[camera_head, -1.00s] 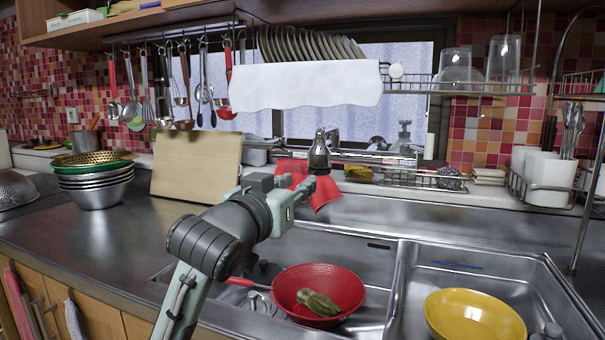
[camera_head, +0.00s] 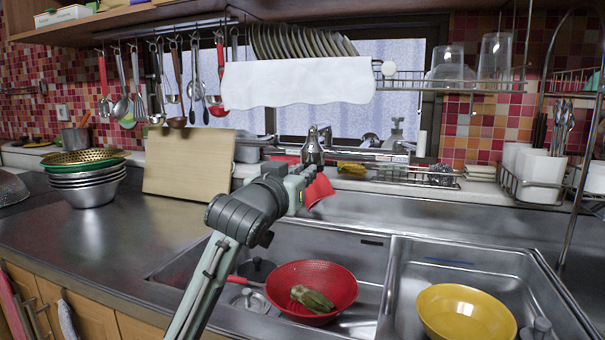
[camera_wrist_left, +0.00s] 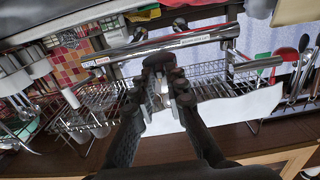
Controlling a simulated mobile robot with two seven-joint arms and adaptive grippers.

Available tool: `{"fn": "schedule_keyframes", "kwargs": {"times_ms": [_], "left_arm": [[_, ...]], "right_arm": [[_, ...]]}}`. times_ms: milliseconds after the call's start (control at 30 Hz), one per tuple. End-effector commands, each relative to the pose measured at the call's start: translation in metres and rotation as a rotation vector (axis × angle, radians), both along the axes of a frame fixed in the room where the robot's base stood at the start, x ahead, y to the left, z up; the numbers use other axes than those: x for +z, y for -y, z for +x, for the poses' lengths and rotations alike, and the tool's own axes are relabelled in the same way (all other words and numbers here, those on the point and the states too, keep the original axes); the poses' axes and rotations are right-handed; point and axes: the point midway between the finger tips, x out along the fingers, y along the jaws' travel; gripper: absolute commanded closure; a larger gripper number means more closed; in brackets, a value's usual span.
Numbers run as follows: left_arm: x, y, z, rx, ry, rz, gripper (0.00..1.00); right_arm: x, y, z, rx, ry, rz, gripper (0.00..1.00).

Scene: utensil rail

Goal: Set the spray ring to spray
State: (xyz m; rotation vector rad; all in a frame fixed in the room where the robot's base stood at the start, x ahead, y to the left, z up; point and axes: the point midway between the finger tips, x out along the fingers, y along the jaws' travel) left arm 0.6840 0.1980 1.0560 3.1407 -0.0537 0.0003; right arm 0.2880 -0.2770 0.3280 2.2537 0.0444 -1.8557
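The faucet's chrome spout head (camera_head: 313,148) stands upright behind the sink, in front of the window. The spray ring is too small to make out in the head view. In the left wrist view the dark and chrome spout (camera_wrist_left: 158,66) shows just beyond and between the fingertips. My left gripper (camera_head: 308,176) is just below and in front of the spout head. In the left wrist view its two dark fingers (camera_wrist_left: 160,98) are apart, one on each side of the spout's end. I cannot tell whether they touch it. My right gripper is not in view.
A red colander (camera_head: 335,277) with something green lies in the left basin and a yellow bowl (camera_head: 466,312) in the right. A red cloth (camera_head: 319,190) is beside the gripper. A cutting board (camera_head: 188,163) leans at left. A dish rack (camera_head: 445,86) hangs above.

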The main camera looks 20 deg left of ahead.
Motion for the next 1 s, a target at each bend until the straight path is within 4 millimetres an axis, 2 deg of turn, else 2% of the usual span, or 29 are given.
{"fn": "schedule_keyframes", "kwargs": {"times_ms": [67, 567, 900, 1000], "left_arm": [[0.0, 0.0, 0.0, 0.0, 0.0, 0.0, 1.0], [0.0, 0.005, 0.0, 0.048, -0.001, -0.001, 1.0], [-0.002, 0.021, 0.002, 0.284, -0.005, -0.006, 1.0], [-0.002, 0.028, 0.004, 0.377, -0.005, -0.005, 1.0]], "right_arm": [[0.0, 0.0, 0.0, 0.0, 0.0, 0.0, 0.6], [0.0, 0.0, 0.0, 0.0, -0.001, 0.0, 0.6], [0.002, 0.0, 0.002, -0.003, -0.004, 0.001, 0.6], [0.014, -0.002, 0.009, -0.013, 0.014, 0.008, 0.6]]}}
